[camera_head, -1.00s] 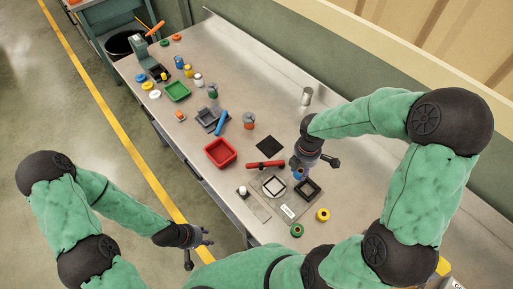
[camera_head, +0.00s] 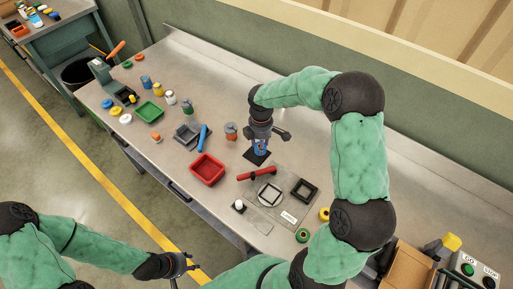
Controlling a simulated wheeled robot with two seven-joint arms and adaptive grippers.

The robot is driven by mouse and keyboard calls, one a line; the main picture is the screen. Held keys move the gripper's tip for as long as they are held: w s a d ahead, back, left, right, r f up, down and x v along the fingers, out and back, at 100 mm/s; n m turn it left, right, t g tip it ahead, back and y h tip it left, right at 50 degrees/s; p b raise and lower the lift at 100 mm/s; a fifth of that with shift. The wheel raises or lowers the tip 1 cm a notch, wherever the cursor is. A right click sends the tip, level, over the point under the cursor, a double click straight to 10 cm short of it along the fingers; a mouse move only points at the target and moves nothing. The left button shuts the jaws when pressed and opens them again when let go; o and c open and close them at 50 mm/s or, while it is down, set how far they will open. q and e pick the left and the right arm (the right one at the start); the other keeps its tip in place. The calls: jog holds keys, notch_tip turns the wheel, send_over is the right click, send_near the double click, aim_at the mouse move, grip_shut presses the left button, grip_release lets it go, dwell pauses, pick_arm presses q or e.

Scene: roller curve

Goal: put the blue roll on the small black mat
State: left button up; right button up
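The blue roll (camera_head: 261,149) is in my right gripper (camera_head: 260,147), upright between its fingers. It is at the small black mat (camera_head: 252,158), which shows partly below and around it. I cannot tell whether the roll touches the mat. The gripper hides much of the roll and part of the mat. My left gripper (camera_head: 181,270) is low at the bottom of the view, off the table's front edge, empty, with its fingers apart.
A red stick (camera_head: 257,174) lies just in front of the mat. A red tray (camera_head: 207,169) is to the left, an orange-topped jar (camera_head: 231,131) close behind left. Bare table lies behind the mat.

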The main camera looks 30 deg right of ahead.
aim_at(257, 143)
jog(key=w+f, duration=0.2)
jog(key=w+d+f, duration=0.1)
jog(key=w+f, duration=0.1)
jog(key=f, duration=0.1)
jog(key=shift+w+d+f, duration=0.15)
jog(key=shift+w+f, duration=0.1)
jog(key=shift+w+f+b, duration=0.15)
jog(key=shift+f, duration=0.8)
jog(key=shift+w+f+b, duration=0.1)
jog(key=shift+f+b, duration=0.05)
jog(key=shift+f, duration=0.75)
jog(key=o, duration=1.1)
jog(key=shift+f, duration=0.1)
notch_tip(257, 143, up, 12)
jog(key=shift+r+p, duration=0.2)
jog(key=shift+p, duration=0.2)
